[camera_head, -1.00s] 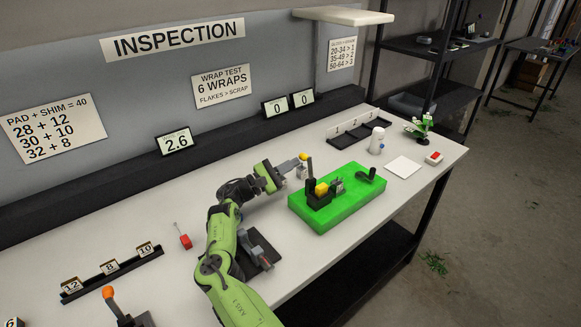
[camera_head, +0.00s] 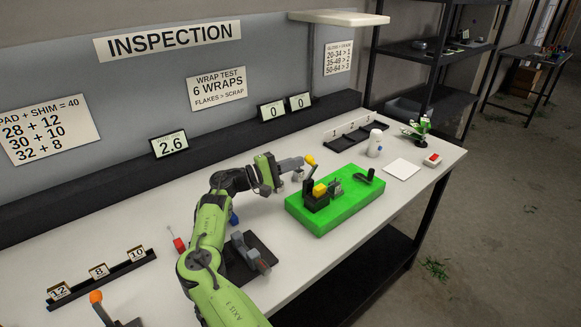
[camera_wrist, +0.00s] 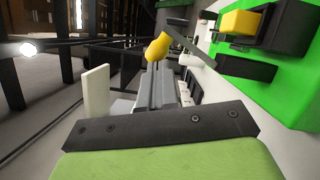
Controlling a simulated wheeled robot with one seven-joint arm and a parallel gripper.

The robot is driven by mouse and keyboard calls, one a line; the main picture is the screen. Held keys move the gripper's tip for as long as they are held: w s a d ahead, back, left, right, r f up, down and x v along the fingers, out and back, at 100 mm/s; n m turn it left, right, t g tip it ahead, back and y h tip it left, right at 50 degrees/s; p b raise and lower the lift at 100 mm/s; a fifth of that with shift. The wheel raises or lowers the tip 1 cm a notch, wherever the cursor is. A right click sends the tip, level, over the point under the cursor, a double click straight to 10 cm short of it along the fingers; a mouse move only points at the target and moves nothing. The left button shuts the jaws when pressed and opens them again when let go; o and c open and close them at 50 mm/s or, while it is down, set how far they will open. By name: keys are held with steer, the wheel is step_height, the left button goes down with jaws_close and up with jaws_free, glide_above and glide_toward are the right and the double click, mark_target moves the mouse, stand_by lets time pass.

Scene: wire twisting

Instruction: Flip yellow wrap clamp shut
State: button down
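The wrap clamp sits on a green block (camera_head: 343,208) on the bench. It has a black body (camera_head: 318,203) with a yellow piece (camera_head: 320,190) on it. A yellow knob (camera_head: 310,159) stands above it, at the end of a raised lever. In the wrist view the knob (camera_wrist: 158,50) is just beyond my fingertips, and its thin lever (camera_wrist: 182,38) slants towards the black body (camera_wrist: 252,68). My gripper (camera_head: 299,163) is level with the knob, very close to it; I cannot tell if they touch. Its grey fingers (camera_wrist: 162,85) lie side by side, with nothing visible between them.
A dark fixture (camera_head: 248,262) and a red-handled tool (camera_head: 179,245) lie near my arm. A white bottle (camera_head: 375,143), a white pad (camera_head: 402,169) and a red-topped box (camera_head: 432,160) stand to the right. A black rack (camera_head: 355,133) is behind.

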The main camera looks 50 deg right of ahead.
steer(key=shift+s+a+f+m+t+y+b, duration=0.15)
steer(key=shift+s+m+t+y+b, duration=0.3)
steer(key=shift+s+m+b, duration=1)
steer(key=shift+s+a+f+m+t+y+b, duration=0.15)
steer(key=shift+s+m+t+y+b, duration=0.35)
steer(key=shift+m, duration=1.7)
steer(key=shift+s+a+f+m+t+y+b, duration=0.15)
steer(key=shift+s+m+t+y+b, duration=0.25)
steer(key=shift+s+m+b, duration=1.05)
steer(key=shift+w+d+m+p, duration=0.1)
steer(key=shift+w+m+p, duration=0.2)
steer(key=shift+m+p, duration=0.25)
steer(key=p+v, duration=0.4)
steer(key=v, duration=1.1)
steer(key=shift+w+a, duration=0.25)
steer(key=shift+a, duration=0.05)
steer(key=shift+r, duration=0.1)
